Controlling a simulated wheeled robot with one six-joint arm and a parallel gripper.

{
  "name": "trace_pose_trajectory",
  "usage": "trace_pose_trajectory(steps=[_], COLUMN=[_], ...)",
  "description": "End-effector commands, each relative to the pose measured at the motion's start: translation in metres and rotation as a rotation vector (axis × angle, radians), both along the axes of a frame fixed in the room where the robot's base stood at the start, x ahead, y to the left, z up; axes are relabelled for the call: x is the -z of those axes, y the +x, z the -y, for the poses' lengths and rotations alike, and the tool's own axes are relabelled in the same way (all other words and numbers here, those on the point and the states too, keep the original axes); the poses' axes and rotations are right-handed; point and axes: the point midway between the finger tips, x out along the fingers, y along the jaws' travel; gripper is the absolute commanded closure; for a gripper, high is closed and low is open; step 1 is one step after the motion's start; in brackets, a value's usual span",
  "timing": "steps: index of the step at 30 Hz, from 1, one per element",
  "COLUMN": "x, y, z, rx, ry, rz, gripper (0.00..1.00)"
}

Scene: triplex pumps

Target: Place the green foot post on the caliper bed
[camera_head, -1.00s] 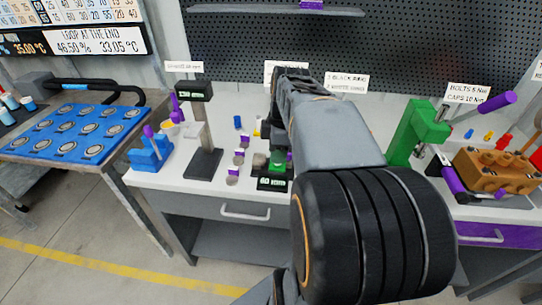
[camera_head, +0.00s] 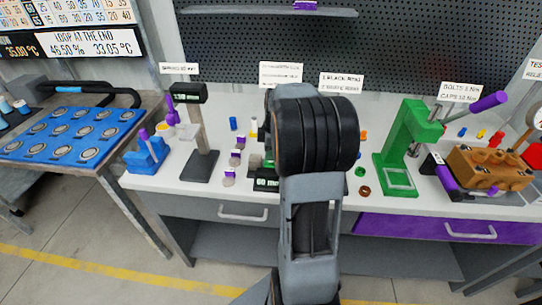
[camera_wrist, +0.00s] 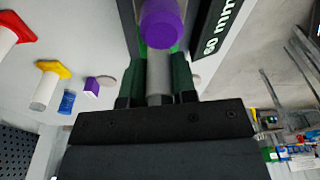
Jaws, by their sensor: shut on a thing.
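My gripper (camera_wrist: 158,92) is shut on a grey post (camera_wrist: 158,75), which I take for the green foot post. A purple round end (camera_wrist: 162,24) shows just beyond the post. The caliper bed's black readout (camera_wrist: 217,28) shows "60 mm" close beside my gripper; it also shows in the head view (camera_head: 267,185). There, my wrist hides the gripper, the post and most of the bed, so whether the post touches the bed cannot be told.
Blue (camera_head: 233,123), yellow (camera_wrist: 46,85) and red (camera_wrist: 12,34) parts stand farther off. A dark gauge stand (camera_head: 200,150) is left, a green press (camera_head: 405,150) right.

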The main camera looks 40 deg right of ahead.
Motion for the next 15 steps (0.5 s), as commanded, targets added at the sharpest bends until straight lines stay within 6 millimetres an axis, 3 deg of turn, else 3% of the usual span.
trace_pose_trajectory(steps=[4,15], x=[0.019,0.023], y=[0.000,-0.001], z=[0.000,0.000], rx=[0.000,0.000], ry=[0.001,0.000], rz=[-0.001,0.000], gripper=[1.00,1.00])
